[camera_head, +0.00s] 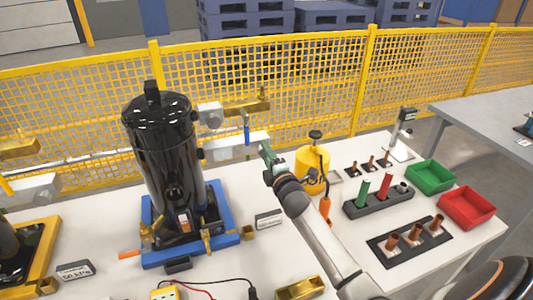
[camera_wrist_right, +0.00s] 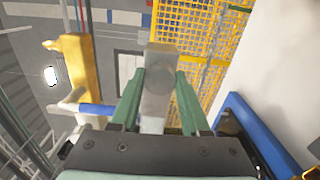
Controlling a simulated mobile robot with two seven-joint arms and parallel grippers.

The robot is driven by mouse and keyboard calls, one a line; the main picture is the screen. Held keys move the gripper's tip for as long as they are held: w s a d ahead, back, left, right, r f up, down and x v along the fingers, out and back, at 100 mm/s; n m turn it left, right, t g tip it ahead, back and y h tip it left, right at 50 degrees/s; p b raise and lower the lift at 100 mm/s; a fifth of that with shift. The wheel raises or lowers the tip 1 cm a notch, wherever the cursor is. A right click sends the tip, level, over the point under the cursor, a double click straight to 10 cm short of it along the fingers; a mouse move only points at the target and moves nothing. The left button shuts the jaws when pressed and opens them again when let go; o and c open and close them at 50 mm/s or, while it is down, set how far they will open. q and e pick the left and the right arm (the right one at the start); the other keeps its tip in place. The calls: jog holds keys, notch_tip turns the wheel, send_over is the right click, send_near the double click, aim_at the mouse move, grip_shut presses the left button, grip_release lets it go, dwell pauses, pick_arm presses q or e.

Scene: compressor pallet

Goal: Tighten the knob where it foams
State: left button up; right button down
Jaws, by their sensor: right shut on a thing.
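A black compressor (camera_head: 160,150) stands upright on a blue pallet (camera_head: 222,212). On its right side are a grey fitting with a brass part (camera_head: 245,106), a small blue handle (camera_head: 247,134) and a pale block-like fitting (camera_head: 232,147). My right gripper (camera_head: 266,154) is at the right end of that pale fitting. In the wrist view its green fingers (camera_wrist_right: 160,92) are shut on a grey block-like piece (camera_wrist_right: 160,62); I cannot tell whether it is the knob. The blue handle (camera_wrist_right: 96,109) lies left of the fingers there. I see no clear foam. My left gripper is not in view.
A yellow canister (camera_head: 312,173) stands close behind my right arm. A green tray (camera_head: 430,176), a red tray (camera_head: 467,208) and dark racks (camera_head: 378,203) are on the right. A yellow pallet (camera_head: 35,262) is at far left. A yellow fence (camera_head: 320,75) stands behind.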

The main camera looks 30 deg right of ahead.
jog(key=shift+m, duration=1.5)
jog(key=shift+c, duration=1.9)
grip_release()
jog(key=v, duration=1.2)
jog(key=shift+s, duration=0.3)
jog(key=shift+a, duration=0.15)
